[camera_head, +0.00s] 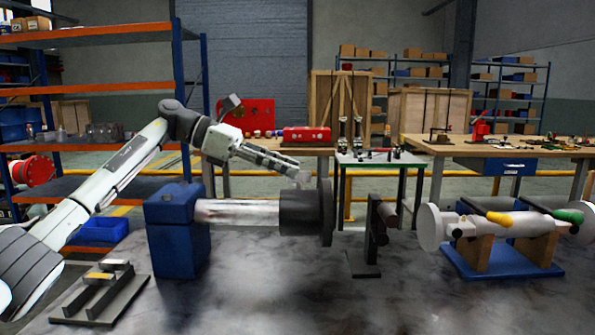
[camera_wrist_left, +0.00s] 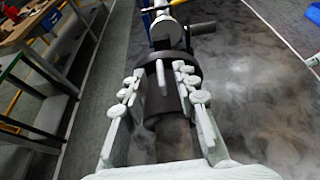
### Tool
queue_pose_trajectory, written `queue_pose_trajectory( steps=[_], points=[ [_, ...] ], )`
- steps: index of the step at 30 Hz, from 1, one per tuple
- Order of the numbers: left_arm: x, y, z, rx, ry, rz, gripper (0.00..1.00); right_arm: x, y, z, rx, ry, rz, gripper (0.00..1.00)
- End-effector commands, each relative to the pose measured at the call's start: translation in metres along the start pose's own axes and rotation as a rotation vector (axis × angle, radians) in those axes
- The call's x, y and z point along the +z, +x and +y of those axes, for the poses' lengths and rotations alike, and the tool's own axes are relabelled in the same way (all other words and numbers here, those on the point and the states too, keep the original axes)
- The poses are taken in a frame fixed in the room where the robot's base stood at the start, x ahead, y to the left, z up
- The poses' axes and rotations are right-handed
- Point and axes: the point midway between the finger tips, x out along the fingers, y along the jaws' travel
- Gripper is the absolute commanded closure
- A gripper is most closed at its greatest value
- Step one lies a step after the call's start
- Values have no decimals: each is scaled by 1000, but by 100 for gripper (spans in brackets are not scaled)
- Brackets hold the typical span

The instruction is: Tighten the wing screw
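My left gripper (camera_head: 297,172) is above the black collar (camera_head: 300,213) at the right end of a pale horizontal cylinder (camera_head: 237,213). In the left wrist view its two fingers are spread apart, with the fingertips on both sides of a thin grey upright piece (camera_wrist_left: 161,77) on the collar. This piece may be the wing screw, but its wings cannot be made out. It appears between the fingertips, with gaps on both sides. In the head view the gripper hides this spot. My right gripper is in neither view.
A blue block (camera_head: 178,245) supports the cylinder's left end. A dark upright stand (camera_head: 366,240) is just right of the collar's wide flange. A metal rack (camera_head: 103,290) lies front left. A blue-based cradle (camera_head: 500,262) with another cylinder stands at right. The front tabletop is bare.

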Motion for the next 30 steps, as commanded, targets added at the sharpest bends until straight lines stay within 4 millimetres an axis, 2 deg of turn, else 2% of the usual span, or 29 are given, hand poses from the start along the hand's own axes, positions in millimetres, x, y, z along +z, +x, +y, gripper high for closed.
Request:
queue_pose_trajectory(
  steps=[1, 6, 12, 18, 30],
  points=[
    [1, -13, 1, 3, 0, 0, 71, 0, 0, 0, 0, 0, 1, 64],
    [1, -50, 1, 3, 0, -1, 71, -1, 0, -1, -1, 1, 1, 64],
    [1, -78, 0, 0, 2, -1, 71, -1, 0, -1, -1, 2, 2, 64],
    [0, -88, 0, -1, 1, -1, 71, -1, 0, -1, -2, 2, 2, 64],
    [0, -88, 0, -1, 1, -1, 71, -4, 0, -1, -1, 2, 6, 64]
  ],
)
